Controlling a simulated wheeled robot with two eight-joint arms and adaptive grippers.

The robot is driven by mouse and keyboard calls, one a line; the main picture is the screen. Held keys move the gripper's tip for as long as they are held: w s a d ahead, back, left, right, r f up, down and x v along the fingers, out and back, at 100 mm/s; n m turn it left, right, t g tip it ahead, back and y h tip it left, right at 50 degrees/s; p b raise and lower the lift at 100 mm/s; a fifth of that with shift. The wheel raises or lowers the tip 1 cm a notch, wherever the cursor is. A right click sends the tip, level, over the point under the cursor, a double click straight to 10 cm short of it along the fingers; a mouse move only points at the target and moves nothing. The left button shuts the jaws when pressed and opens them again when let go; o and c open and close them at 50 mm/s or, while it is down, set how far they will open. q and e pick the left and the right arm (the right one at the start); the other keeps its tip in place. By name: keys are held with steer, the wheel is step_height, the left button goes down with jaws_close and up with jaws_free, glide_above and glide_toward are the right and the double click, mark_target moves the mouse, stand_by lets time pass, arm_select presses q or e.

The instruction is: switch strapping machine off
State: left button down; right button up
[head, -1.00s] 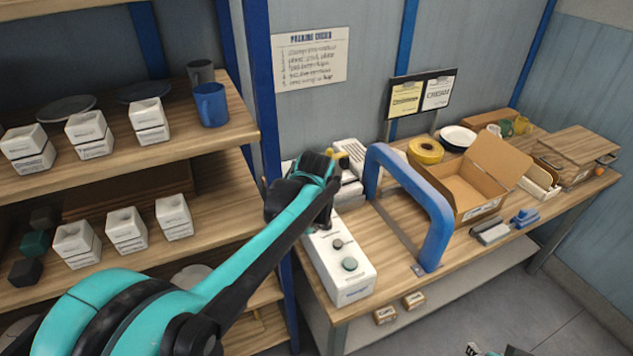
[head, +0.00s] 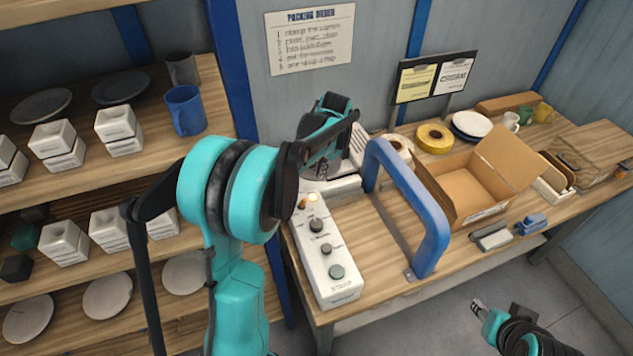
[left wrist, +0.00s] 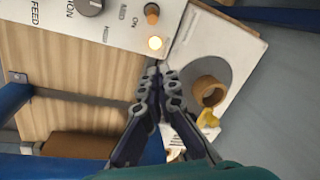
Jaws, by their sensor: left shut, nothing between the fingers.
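The strapping machine has a white control box (head: 330,265) with several knobs and a blue arch (head: 432,215) beside it. In the left wrist view, the box's panel (left wrist: 60,30) shows a small orange-brown switch (left wrist: 152,12) by the "ON" label and a glowing orange lamp (left wrist: 155,43). The lamp (head: 311,197) also glows at the box's far end in the head view. My left gripper (left wrist: 160,72) is shut and empty, its tips close to the panel's edge near the lamp; contact cannot be told. My right gripper (head: 478,306) is low at the right; its jaws are unclear.
A grey reel with a brown core (left wrist: 208,92) and a yellow piece (left wrist: 208,118) is beside the panel. An open cardboard box (head: 465,185), a yellow tape roll (head: 434,138) and a stapler (head: 530,223) lie on the bench. Shelves with mugs and plates stand at left.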

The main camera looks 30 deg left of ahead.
mark_target(315, 194)
arm_select(q)
steer(key=shift+w, duration=0.15)
steer(key=f, duration=0.3)
steer(key=a+f+b, duration=0.1)
steer(key=f, duration=0.3)
steer(key=a+f+b, duration=0.1)
steer(key=f, duration=0.2)
steer(key=shift+w+f, duration=0.2)
steer(key=shift+w, duration=0.15)
steer(key=s, duration=0.1)
steer(key=s+r, duration=0.1)
steer(key=s, duration=0.1)
steer(key=shift+s+r, duration=0.25)
steer(key=shift+r, duration=0.05)
steer(key=shift+s+r, duration=0.1)
steer(key=shift+s, duration=0.15)
steer(key=shift+a, duration=0.1)
steer(key=shift+w, duration=0.1)
